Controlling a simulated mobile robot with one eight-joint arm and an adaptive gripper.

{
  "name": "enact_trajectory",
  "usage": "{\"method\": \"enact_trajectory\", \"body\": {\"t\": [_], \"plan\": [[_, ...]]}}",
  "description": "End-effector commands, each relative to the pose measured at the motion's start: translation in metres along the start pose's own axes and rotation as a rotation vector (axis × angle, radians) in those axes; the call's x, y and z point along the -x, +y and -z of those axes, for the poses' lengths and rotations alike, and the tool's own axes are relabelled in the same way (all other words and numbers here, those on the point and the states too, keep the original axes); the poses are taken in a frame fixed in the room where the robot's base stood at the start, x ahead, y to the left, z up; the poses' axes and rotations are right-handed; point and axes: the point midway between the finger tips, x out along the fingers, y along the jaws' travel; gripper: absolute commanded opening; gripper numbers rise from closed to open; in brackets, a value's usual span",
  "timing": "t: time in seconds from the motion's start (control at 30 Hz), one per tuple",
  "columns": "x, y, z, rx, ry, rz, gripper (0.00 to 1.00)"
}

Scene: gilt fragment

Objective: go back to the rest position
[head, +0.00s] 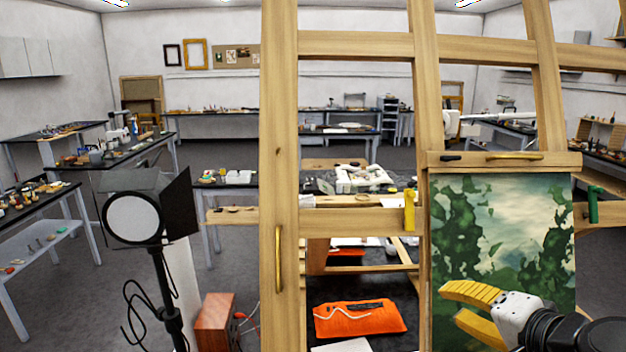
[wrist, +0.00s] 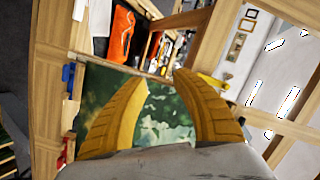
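My gripper (head: 462,312) is at the lower right of the head view, in front of the green landscape painting (head: 500,225). Its two yellow fingers are spread apart with nothing between them. In the wrist view the open fingers (wrist: 168,95) frame part of the painting (wrist: 110,88). The painting stands upright on a wooden easel (head: 278,150). I cannot tell the exact gap between the fingers and the canvas. Part of the painting's lower edge is hidden behind my gripper and wrist.
A black studio lamp (head: 133,217) on a stand is at the left. A yellow clamp (head: 410,209) and a green clamp (head: 594,205) sit on the easel.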

Motion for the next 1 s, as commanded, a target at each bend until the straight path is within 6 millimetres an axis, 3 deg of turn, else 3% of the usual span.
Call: {"method": "enact_trajectory", "body": {"t": [0.03, 0.2, 0.3, 0.43, 0.6, 1.0], "plan": [[-0.019, 0.033, -0.035, 0.079, -0.046, -0.042, 0.32], [-0.049, 0.115, -0.117, 0.397, -0.178, -0.207, 0.32], [-0.059, 0.160, -0.151, 0.584, -0.234, -0.291, 0.32], [-0.064, 0.202, -0.176, 0.788, -0.274, -0.374, 0.32], [-0.066, 0.227, -0.186, 0.939, -0.292, -0.432, 0.32], [-0.064, 0.228, -0.184, 0.968, -0.292, -0.445, 0.32]]}}
